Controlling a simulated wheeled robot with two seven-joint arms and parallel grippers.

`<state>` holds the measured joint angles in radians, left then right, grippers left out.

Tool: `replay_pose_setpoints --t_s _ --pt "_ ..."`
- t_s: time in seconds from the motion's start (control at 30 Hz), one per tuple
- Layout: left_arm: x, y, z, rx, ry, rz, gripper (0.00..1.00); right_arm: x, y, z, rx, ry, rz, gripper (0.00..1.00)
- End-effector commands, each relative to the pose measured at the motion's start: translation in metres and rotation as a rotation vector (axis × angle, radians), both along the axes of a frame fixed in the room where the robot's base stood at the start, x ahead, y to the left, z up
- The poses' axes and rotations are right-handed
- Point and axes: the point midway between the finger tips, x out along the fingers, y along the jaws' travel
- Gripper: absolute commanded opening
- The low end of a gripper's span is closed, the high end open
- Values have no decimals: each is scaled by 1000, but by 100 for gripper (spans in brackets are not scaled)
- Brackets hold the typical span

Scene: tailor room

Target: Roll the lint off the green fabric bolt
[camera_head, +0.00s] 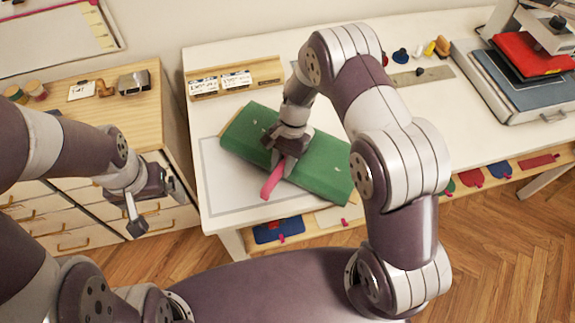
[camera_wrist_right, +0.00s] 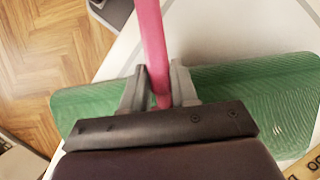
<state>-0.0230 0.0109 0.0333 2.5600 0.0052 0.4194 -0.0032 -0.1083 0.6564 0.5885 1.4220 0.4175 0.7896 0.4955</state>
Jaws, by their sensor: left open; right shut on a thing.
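The green fabric bolt (camera_head: 322,172) lies at a slant on the white table, partly over a grey-outlined rectangle. A few small pale specks show on its left part. My right gripper (camera_head: 284,160) is over the middle of the bolt, shut on a pink handle (camera_head: 271,183). The handle also shows between the fingers in the right wrist view (camera_wrist_right: 153,45), with the green bolt (camera_wrist_right: 250,88) below. The roller end of the lint roller is hidden by the gripper. My left gripper (camera_head: 155,208) is open and empty, left of the table in front of the drawers.
A wooden rack with labels (camera_head: 235,78) stands behind the bolt. A press with red cloth (camera_head: 528,55) stands at the far right. A wooden drawer cabinet (camera_head: 115,105) is at left. Small coloured items and a ruler (camera_head: 421,77) lie at the back.

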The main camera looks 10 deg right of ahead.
Motion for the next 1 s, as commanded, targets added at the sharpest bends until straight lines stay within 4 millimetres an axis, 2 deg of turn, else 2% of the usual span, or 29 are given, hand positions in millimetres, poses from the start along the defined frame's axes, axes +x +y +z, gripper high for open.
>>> replay_pose_setpoints --t_s 0.23,0.57,1.0 --pt "0 0 -1 0 0 0 96 -1 1 -2 0 6 1 0" --pt "0 0 -5 0 0 0 96 17 21 -1 1 6 1 0" --pt "0 0 -6 0 0 0 96 22 26 -1 2 8 1 0"
